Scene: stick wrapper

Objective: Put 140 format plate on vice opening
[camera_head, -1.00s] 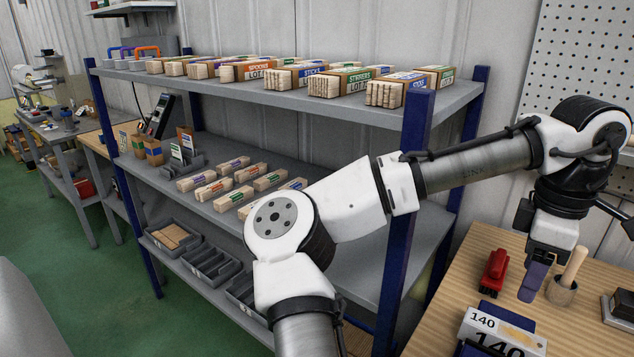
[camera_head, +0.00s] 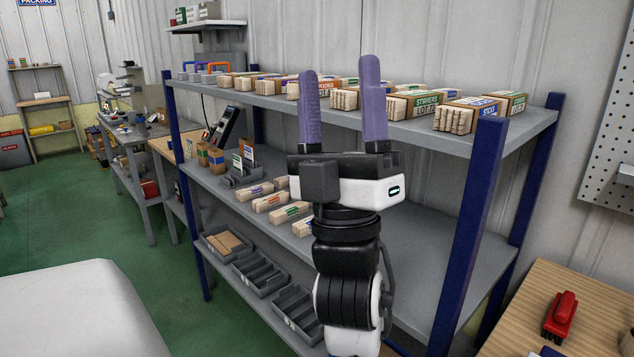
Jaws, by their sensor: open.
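My gripper (camera_head: 340,75) points upward in front of the shelf unit, its two purple fingers spread apart with nothing between them. It hides part of the upper and middle shelves. The plate marked 140 is not in view now, and neither is the body of the vice. Only a small dark blue edge (camera_head: 549,351) shows at the bottom of the picture on the wooden table, too little to tell what it is. A small grey rack (camera_head: 240,178) on the middle shelf holds upright pale cards, too small to read.
The shelf unit (camera_head: 465,240) carries boxes of sticks on top, stick bundles (camera_head: 290,212) in the middle and grey bins (camera_head: 262,272) below. A red tool (camera_head: 561,315) lies on the wooden table (camera_head: 540,290). Green floor (camera_head: 110,225) is open at left.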

